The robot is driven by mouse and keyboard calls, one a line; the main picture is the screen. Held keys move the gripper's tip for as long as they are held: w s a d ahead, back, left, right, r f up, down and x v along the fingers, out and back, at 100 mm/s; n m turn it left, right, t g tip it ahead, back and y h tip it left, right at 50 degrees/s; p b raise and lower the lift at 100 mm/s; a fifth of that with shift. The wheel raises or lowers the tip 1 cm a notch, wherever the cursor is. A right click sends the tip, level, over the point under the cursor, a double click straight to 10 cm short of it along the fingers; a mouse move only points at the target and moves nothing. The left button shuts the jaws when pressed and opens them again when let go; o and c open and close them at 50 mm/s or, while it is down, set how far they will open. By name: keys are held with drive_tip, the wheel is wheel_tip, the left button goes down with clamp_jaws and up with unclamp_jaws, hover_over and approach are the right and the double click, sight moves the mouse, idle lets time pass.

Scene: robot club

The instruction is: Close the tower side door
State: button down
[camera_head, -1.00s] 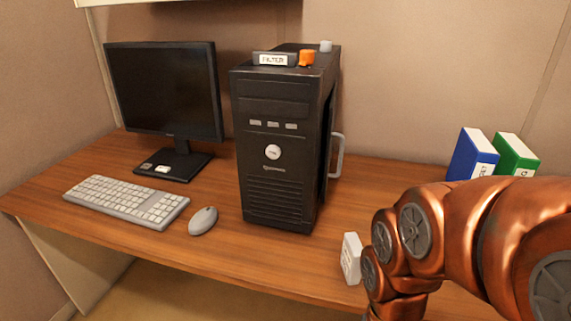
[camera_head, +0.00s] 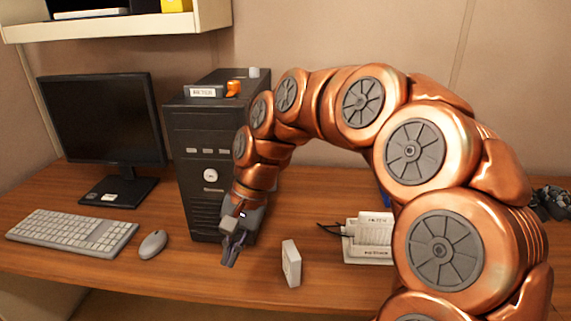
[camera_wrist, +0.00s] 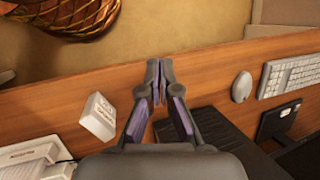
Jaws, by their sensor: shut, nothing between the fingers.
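The black computer tower (camera_head: 200,160) stands upright on the desk in the head view. Its right side, where the side door with a grey handle showed earlier, is now hidden behind my copper arm. My gripper (camera_head: 229,262) points down in front of the tower's lower right front edge, apart from the desk front. In the wrist view my gripper (camera_wrist: 160,66) has its fingertips together with nothing between them. The tower's dark body (camera_wrist: 215,140) shows behind the fingers, low in the wrist view. I cannot tell the door's present angle.
On the desk (camera_head: 205,281) a small white box (camera_head: 290,263) stands right of my gripper. White devices with cables (camera_head: 368,240) sit further right. The monitor (camera_head: 103,120), keyboard (camera_head: 72,232) and mouse (camera_head: 153,244) are left. An orange item (camera_head: 233,88) rests on the tower.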

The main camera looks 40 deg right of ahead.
drive_tip(key=w+d+r+m+t+y+p, duration=0.1)
drive_tip(key=w+d+r+m+t+p, duration=0.1)
drive_tip(key=w+d+r+m, duration=0.4)
drive_tip(key=w+d+r+m+t+y+p, duration=0.1)
drive_tip(key=w+d+m+p, duration=0.2)
drive_tip(key=d, duration=0.5)
drive_tip(key=d+m+t+p, duration=0.2)
drive_tip(key=d+m+t, duration=0.2)
drive_tip(key=d+m, duration=1.05)
drive_tip(key=w+a+f+n+p, duration=0.2)
drive_tip(key=w+f+n, duration=0.2)
drive_tip(key=w+f, duration=0.3)
drive_tip(key=shift+w+a+f+n, duration=0.15)
drive_tip(key=shift+w+f+n, duration=0.15)
drive_tip(key=shift+w, duration=0.65)
drive_tip(key=shift+a+r+p, duration=0.1)
drive_tip(key=shift+a+p, duration=0.05)
drive_tip(key=shift+p, duration=0.15)
